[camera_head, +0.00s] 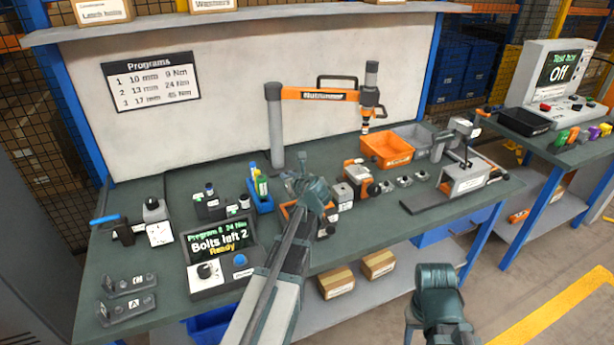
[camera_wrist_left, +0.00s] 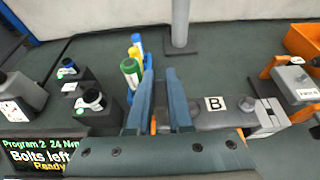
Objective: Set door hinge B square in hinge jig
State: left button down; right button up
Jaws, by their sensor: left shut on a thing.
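My left gripper (camera_head: 312,188) is over the middle of the bench. In the left wrist view its two blue fingers (camera_wrist_left: 162,90) are shut on door hinge B (camera_wrist_left: 238,113). The hinge is a dark grey plate with a white "B" label and a bright metal end, and it reaches out to the right of the fingers. My right gripper does not show.
Hinges C (camera_head: 128,283) and A (camera_head: 128,307) lie at the front left. A controller (camera_head: 218,258) reads "Bolts left 2, Ready". Bench space at the front right is clear.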

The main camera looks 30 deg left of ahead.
pick_arm(q)
jog(key=shift+s+d, duration=0.1)
jog(key=shift+s, duration=0.3)
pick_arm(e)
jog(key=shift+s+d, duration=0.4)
pick_arm(q)
jog(key=shift+f, duration=0.1)
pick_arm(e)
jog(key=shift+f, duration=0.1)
pick_arm(q)
jog(key=shift+f+b, duration=2.3)
jog(key=shift+b, duration=0.1)
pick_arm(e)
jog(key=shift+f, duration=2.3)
pick_arm(q)
jog(key=shift+f+b, duration=0.85)
jog(key=shift+b, duration=0.05)
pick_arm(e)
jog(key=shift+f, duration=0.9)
pick_arm(q)
jog(key=c, duration=0.7)
grip_release()
jog(key=shift+c, duration=0.2)
jog(key=shift+r, duration=0.15)
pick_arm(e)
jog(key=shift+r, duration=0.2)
